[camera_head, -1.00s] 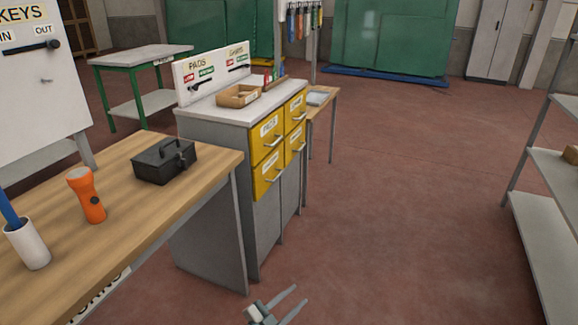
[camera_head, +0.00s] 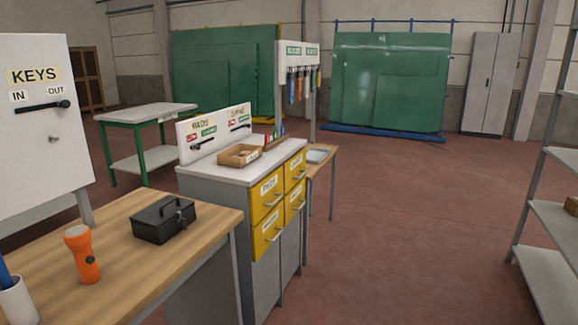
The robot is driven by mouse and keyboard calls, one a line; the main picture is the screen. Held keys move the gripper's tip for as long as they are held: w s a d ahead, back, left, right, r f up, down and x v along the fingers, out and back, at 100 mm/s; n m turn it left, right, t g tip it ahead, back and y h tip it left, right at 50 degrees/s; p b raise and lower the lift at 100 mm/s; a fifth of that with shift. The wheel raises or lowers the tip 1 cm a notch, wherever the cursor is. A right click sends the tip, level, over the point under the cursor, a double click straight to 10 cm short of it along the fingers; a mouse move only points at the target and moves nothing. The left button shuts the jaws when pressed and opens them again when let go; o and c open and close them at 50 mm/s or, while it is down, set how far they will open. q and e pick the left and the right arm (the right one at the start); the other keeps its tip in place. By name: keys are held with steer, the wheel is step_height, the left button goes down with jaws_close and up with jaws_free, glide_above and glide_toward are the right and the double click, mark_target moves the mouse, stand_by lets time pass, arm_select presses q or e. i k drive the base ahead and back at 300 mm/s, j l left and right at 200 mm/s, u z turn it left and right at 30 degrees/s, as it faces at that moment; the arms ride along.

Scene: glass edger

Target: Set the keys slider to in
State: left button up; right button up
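The white KEYS board (camera_head: 34,150) stands at the left edge, behind the wooden table. Its keys slider has a black track with a dark round knob (camera_head: 64,104) at the right end, below the OUT label (camera_head: 56,90). The IN label (camera_head: 18,97) is above the track's left end. A small keyhole-like fitting (camera_head: 53,139) is lower on the board. Neither of my grippers shows in the head view now.
The wooden table (camera_head: 150,275) in front of the board holds an orange flashlight (camera_head: 82,256), a black cash box (camera_head: 163,220) and a white cup (camera_head: 17,304). A grey cabinet with yellow drawers (camera_head: 268,200) stands right of it. Open floor (camera_head: 420,215) lies to the right.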

mark_target(64, 104)
steer(key=u, duration=1.7)
